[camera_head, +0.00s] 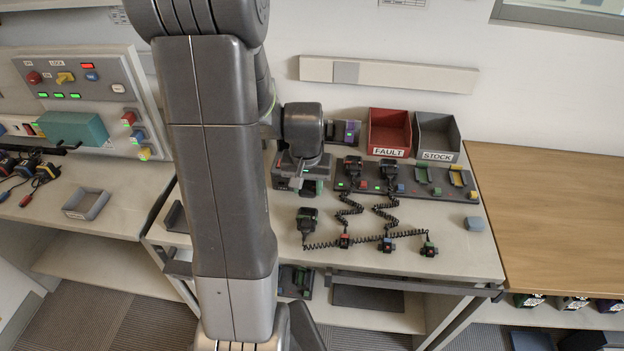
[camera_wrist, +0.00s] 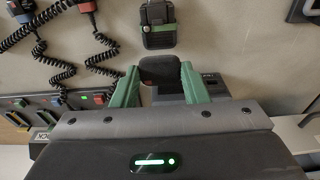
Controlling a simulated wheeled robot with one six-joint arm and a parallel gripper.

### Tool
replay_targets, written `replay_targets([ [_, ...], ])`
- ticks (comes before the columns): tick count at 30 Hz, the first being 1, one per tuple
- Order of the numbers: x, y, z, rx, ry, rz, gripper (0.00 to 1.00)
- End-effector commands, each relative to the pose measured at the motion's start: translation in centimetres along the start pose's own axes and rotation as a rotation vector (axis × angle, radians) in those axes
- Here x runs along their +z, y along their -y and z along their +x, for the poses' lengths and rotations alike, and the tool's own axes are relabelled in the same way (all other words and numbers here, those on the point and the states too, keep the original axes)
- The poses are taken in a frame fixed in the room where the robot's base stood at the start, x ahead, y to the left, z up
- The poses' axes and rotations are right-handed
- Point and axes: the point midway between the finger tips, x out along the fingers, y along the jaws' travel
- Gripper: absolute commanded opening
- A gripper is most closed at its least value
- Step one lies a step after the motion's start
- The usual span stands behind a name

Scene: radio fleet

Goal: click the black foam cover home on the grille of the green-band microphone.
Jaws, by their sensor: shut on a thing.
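The green-band microphone (camera_wrist: 158,28) lies on the bench, black with a green band, at the top middle of the wrist view. It also shows in the head view (camera_head: 307,218) with its coiled cord running right. My gripper (camera_wrist: 160,78) has green fingers shut on the black foam cover (camera_wrist: 160,69), a small rounded dark block. The cover is apart from the microphone in the wrist view, with bare bench showing between them. In the head view my gripper (camera_head: 308,187) is just behind the microphone, and the cover cannot be made out there.
Two other microphones (camera_head: 352,165) (camera_head: 388,168) sit on the dark rack (camera_head: 405,188), with coiled cords crossing the bench. A red FAULT bin (camera_head: 389,134) and a grey STOCK bin (camera_head: 437,138) stand behind.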

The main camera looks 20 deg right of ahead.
Motion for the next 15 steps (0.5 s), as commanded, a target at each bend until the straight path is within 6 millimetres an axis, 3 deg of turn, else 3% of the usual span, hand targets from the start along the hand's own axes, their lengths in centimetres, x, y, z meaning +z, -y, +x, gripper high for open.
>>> replay_targets([
  [8,0.1,0.0,0.1,0.0,0.0,0.0,0.2],
  [15,0.3,0.0,1.4,0.0,0.0,0.0,0.2],
])
